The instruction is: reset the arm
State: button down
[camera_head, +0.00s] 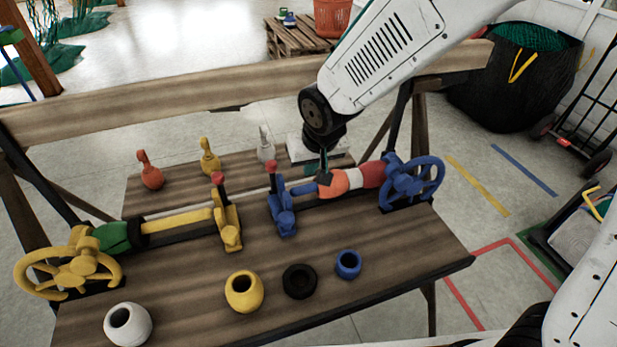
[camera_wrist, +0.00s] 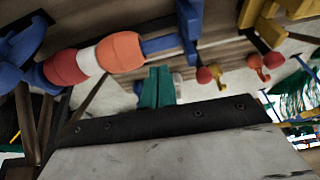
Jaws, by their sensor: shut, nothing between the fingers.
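My gripper (camera_head: 324,172) is shut and empty. The winder's shaft carries an orange float (camera_head: 343,183), a white one (camera_head: 356,178) and a red one (camera_head: 372,174). They also show in the wrist view: orange (camera_wrist: 119,52), white (camera_wrist: 89,61), red (camera_wrist: 65,67). My fingers are beside the orange float. I cannot tell whether they touch it.
A yellow winder (camera_head: 75,265) with a green float (camera_head: 112,237) is at left. White (camera_head: 128,326), yellow (camera_head: 244,292), black (camera_head: 299,282) and blue (camera_head: 348,265) rings lie in front. Red (camera_head: 150,172), yellow (camera_head: 209,157) and white (camera_head: 265,148) pieces stand behind.

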jog(key=a+v, duration=0.1)
jog(key=v, duration=0.6)
jog(key=s+d+r+m+g, duration=0.1)
jog(key=s+d+r, duration=0.3)
jog(key=s+d, duration=0.7)
jog(key=s+d+r+m+g+h, duration=0.1)
jog(key=s+d+r, duration=0.3)
jog(key=s+d, duration=0.7)
jog(key=shift+d+r+m+g+h, duration=0.25)
jog(key=shift+d+m+g, duration=0.2)
jog(key=shift+d, duration=0.35)
